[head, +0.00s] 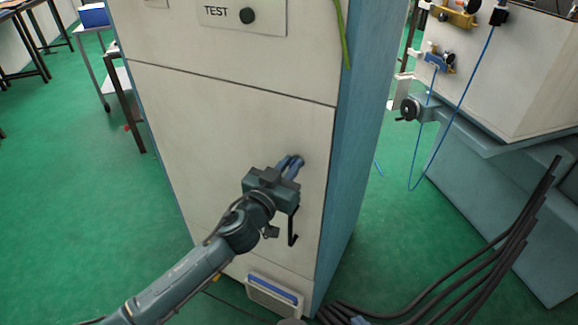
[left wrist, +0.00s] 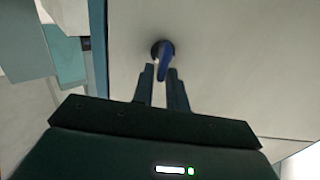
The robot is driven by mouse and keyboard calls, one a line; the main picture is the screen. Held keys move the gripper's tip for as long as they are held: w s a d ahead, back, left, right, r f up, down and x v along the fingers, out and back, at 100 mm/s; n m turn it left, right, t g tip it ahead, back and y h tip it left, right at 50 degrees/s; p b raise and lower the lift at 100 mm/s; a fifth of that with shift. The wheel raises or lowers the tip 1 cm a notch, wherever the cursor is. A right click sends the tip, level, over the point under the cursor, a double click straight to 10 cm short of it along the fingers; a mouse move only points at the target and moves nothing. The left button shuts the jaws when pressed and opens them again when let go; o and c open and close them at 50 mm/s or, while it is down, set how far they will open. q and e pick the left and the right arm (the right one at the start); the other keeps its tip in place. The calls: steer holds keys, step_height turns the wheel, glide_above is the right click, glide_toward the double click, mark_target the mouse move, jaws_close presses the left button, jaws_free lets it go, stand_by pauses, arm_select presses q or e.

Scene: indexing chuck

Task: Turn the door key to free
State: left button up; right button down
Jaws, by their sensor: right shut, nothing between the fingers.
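The door key is a small blue lever in a dark round lock on the cabinet's pale front panel (head: 235,125). In the left wrist view the key (left wrist: 166,58) points down and slightly right from the lock. My left gripper (head: 293,164) is up against the panel at the lock, and hides most of it in the head view. In the left wrist view its two fingers (left wrist: 160,72) are a little apart, with the key's lower end between or just beside their tips, closer to the right finger. A light gap shows left of the key. My right gripper is out of view.
A black handle (head: 293,226) is just below my left gripper. A blue-edged vent (head: 273,293) is low on the cabinet. Thick black cables (head: 480,258) run across the floor at right, beside a machine with a handwheel (head: 409,109).

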arm_select(q)
jaws_close()
steer(key=shift+m, duration=0.3)
steer(key=m, duration=0.3)
steer(key=shift+s+d, duration=0.15)
steer(key=shift+d, duration=0.15)
steer(key=m, duration=0.5)
steer(key=shift+s+d+f+p, duration=0.15)
steer(key=shift+d+f+p, duration=0.1)
steer(key=shift+p, duration=0.1)
steer(key=m, duration=0.4)
steer(key=shift+s+d+f, duration=0.1)
steer(key=shift+d+f, duration=0.05)
steer(key=shift+f, duration=0.15)
steer(key=m, duration=0.5)
steer(key=shift+d+f, duration=0.1)
steer(key=shift+f, duration=0.25)
steer(key=shift+m, duration=0.3)
steer(key=shift+o, duration=1.9)
jaws_free()
